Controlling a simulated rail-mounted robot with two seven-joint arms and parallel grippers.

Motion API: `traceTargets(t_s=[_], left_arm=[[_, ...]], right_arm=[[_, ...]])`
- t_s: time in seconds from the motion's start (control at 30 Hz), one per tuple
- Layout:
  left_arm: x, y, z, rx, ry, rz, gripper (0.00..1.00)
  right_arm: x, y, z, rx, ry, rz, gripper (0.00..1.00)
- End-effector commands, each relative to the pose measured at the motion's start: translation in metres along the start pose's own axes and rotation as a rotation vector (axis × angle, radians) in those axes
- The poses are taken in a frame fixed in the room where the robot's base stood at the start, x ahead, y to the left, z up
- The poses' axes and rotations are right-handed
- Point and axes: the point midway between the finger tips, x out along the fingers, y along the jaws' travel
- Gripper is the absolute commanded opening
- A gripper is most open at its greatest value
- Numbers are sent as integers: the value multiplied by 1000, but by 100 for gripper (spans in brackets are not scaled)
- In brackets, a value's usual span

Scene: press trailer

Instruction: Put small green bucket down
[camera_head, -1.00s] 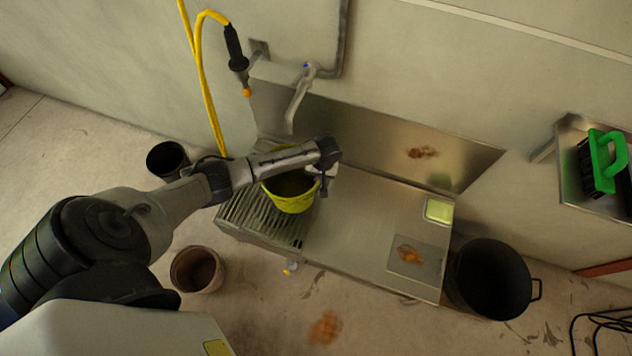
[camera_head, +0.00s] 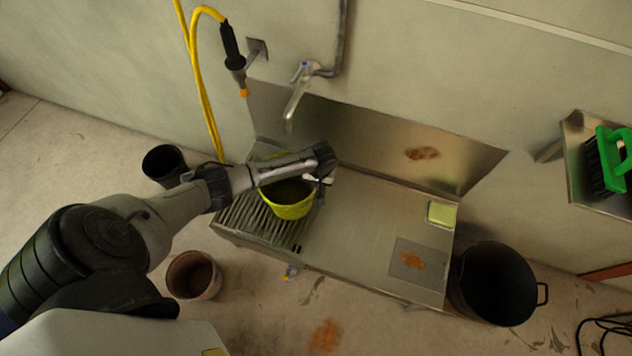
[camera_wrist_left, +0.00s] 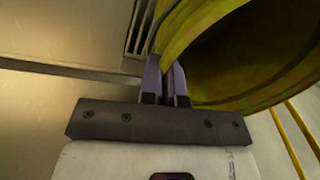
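The small green bucket (camera_head: 290,210) looks yellow-green and stands about upright at the right end of the slotted grate, on the steel sink unit (camera_head: 350,225). I cannot tell whether its base touches the grate. My left gripper (camera_head: 319,190) is at the bucket's right rim, partly hidden under my wrist. In the left wrist view, the gripper's fingers (camera_wrist_left: 167,78) are close together on the bucket wall (camera_wrist_left: 235,65), which fills the upper right. My forearm crosses over the bucket and hides part of its rim. My right gripper is not in view.
The slotted grate (camera_head: 248,221) lies left of bare steel. A yellow-green sponge (camera_head: 441,214) lies at the right end. A tap (camera_head: 296,97) and a yellow hose (camera_head: 203,90) hang above. Black bin (camera_head: 492,283), dark bucket (camera_head: 165,164) and brown pot (camera_head: 193,274) stand on the floor.

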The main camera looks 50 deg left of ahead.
Motion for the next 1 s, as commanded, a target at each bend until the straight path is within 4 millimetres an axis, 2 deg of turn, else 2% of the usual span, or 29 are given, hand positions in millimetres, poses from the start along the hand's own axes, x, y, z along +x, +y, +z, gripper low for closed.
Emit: traceTargets(t_s=[0.03, 0.3, 0.6, 0.77, 1.0], left_arm=[[1, 0, 0, 0, -1, 0, 4], [1, 0, 0, 0, 0, 0, 28], [-4, 0, 0, 1, 1, 1, 28], [-29, 0, 0, 1, 1, 2, 28], [-75, 0, 0, 1, 1, 2, 28]], right_arm=[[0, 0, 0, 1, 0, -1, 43], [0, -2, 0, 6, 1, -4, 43], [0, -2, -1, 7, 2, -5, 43], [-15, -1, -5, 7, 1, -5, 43], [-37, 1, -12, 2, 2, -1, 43]])
